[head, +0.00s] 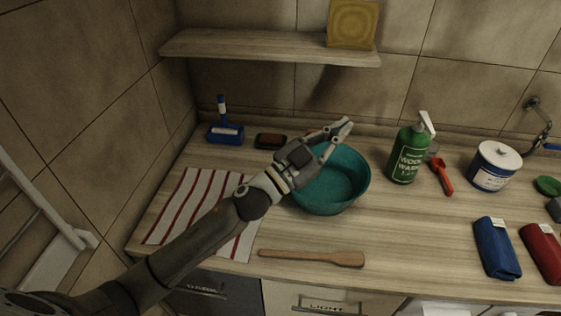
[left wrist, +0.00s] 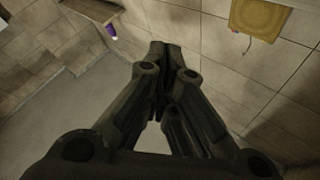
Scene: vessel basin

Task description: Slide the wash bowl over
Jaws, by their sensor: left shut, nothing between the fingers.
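The wash bowl is a round teal basin (head: 338,190) standing upright on the wooden counter, in the middle of the head view. My left arm comes in from the left, and its gripper (head: 344,127) lies across the bowl's far left side in the picture, with its fingertips at the far rim. The fingers are shut with nothing between them. I cannot tell whether they touch the bowl. The arm hides part of the bowl's left rim. In the left wrist view the shut fingers (left wrist: 166,52) show against tiles, and the bowl is not seen. My right gripper is not in view.
Left of the bowl lies a striped towel (head: 172,213); a dark dish (head: 270,141) sits behind. A wooden spatula (head: 312,258) lies in front. A shelf (head: 260,47) hangs above.

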